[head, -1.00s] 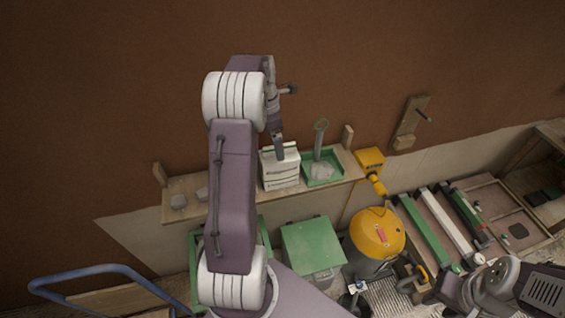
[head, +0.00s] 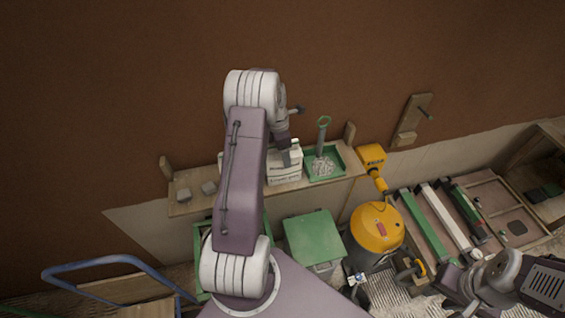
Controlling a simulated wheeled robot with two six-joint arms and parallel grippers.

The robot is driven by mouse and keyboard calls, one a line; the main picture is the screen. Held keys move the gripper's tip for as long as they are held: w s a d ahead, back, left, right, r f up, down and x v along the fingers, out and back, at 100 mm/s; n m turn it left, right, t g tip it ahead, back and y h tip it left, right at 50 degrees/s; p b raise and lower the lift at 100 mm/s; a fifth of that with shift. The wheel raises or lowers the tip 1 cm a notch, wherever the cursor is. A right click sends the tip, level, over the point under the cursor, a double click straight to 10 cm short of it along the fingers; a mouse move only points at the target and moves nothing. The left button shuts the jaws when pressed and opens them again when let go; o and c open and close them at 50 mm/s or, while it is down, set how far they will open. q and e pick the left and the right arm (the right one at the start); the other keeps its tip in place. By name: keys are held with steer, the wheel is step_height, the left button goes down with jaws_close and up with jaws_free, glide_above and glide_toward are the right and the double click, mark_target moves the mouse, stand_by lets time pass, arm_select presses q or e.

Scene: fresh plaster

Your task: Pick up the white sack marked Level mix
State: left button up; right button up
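The white sack (head: 285,173) stands on the wooden ledge below the brown wall. It has print across its front, too small to read. My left arm reaches up the middle of the head view and covers the sack's left part. My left gripper (head: 287,156) points down at the top of the sack, overlapping it in the picture. Its fingers are small and partly hidden, so I cannot tell whether they hold the sack. My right gripper (head: 461,306) is low at the right, by the bottom edge, and its fingers are unclear.
A green tray (head: 340,176) with grey bits and an upright green-handled tool stands right of the sack. A yellow tool (head: 372,160) hangs at the ledge's right end. Grey lumps (head: 209,187) lie on the left. Below are a green box (head: 313,238) and a yellow-topped vacuum (head: 377,228).

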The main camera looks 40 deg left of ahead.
arm_select(q)
steer(key=shift+a, duration=0.1)
jaws_close()
steer(key=shift+r, duration=0.1)
